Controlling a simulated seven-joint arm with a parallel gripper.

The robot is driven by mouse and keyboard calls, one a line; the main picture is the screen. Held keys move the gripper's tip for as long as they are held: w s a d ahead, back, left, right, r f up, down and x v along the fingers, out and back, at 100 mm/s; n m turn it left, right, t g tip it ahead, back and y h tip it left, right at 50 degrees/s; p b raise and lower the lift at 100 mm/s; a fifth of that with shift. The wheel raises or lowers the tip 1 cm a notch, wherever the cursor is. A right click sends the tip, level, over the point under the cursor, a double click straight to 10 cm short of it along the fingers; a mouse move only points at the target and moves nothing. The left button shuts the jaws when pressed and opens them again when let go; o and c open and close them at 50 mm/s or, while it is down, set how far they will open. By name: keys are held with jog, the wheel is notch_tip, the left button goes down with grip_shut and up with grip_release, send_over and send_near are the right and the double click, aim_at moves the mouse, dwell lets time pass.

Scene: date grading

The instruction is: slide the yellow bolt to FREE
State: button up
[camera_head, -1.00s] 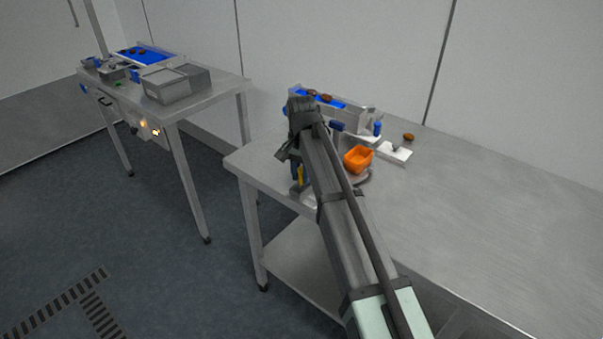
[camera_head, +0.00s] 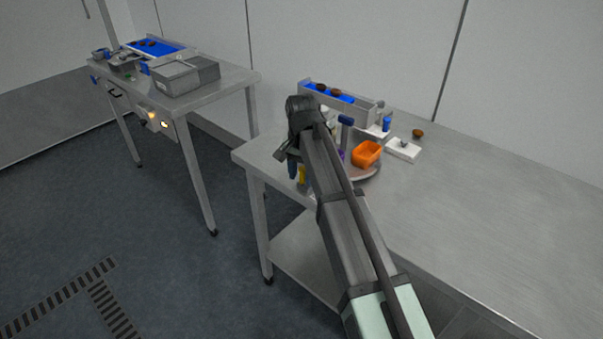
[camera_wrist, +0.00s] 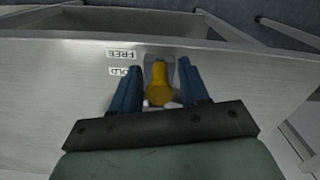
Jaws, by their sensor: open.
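The yellow bolt (camera_wrist: 158,88) shows in the wrist view against the grey metal face of the table, with a grey plate behind its upper part. White labels reading FREE (camera_wrist: 124,54) and HOLD (camera_wrist: 125,71), upside down in this view, sit left of it. My gripper (camera_wrist: 159,68) is open, with one blue finger on each side of the bolt. I cannot tell whether either finger touches it. In the head view my gripper (camera_head: 297,168) is at the table's near left edge, and a bit of yellow shows beside its fingers. My arm hides much of this area.
On the table (camera_head: 470,220) are an orange bin (camera_head: 367,153) on a round plate, a white block (camera_head: 403,150), a date (camera_head: 418,133) and a blue-lined tray (camera_head: 343,97). The table's right side is clear. A second table with grey boxes (camera_head: 178,80) stands left.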

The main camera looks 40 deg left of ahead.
aim_at(301, 169)
notch_tip(301, 169, up, 14)
dwell(0.6)
jog(key=shift+f, duration=0.15)
dwell(0.3)
